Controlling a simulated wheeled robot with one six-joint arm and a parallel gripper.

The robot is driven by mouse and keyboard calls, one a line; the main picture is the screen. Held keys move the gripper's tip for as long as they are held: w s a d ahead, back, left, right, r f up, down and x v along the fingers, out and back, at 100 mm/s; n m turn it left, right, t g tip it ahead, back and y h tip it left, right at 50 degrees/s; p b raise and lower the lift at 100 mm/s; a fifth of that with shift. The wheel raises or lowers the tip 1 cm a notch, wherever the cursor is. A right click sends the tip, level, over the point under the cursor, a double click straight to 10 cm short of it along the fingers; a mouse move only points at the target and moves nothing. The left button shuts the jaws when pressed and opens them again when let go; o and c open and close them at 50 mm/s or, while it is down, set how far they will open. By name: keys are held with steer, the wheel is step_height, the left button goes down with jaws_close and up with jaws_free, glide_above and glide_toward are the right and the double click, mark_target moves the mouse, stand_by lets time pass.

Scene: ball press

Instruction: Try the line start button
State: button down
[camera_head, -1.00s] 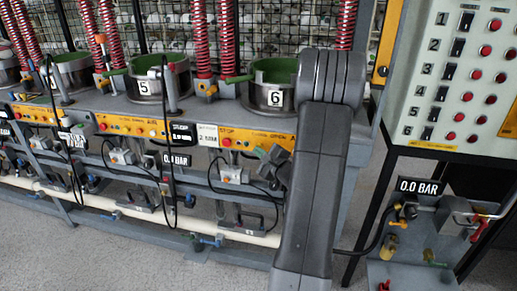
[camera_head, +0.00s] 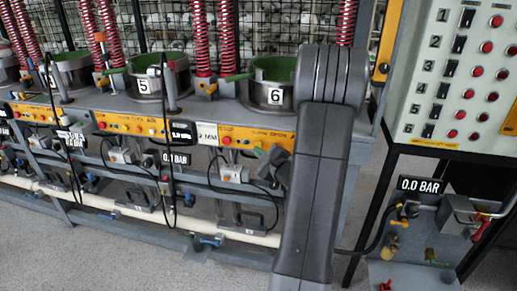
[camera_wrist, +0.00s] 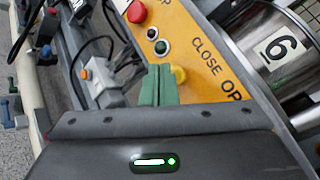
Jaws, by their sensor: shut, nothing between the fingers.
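My gripper (camera_wrist: 158,85) shows in the wrist view as two green fingers pressed together, with nothing between them. Its tips are beside a yellow knob (camera_wrist: 180,75) and just below a small green button (camera_wrist: 162,47) on the yellow panel (camera_wrist: 205,62); I cannot tell whether they touch the panel. A small dark red button (camera_wrist: 152,33) and a larger red button (camera_wrist: 137,12) sit further up. The panel reads "CLOSE" and "OP". No label for a line start button is legible. In the head view the green fingers (camera_head: 268,156) are beside the panel under press 6.
A metal cylinder numbered 6 (camera_wrist: 280,50) stands right of the panel. A grey box with an orange button (camera_wrist: 100,85) and black cables are at left. In the head view, a control board (camera_head: 468,70) with several red buttons and a 0.0 BAR display (camera_head: 420,187) are at right.

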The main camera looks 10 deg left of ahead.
steer(key=shift+s, duration=0.15)
steer(key=s+b, duration=0.2)
steer(key=s, duration=0.3)
steer(key=shift+a, duration=0.1)
stand_by(0.3)
steer(key=shift+w, duration=0.1)
stand_by(0.4)
steer(key=w+p, duration=0.1)
steer(key=p, duration=0.1)
steer(key=shift+w+r+p, duration=0.2)
steer(key=shift+w+p, duration=0.15)
steer(key=shift+w, duration=0.05)
steer(key=shift+p, duration=0.4)
steer(key=shift+s+p, duration=0.1)
steer(key=shift+p, duration=0.6)
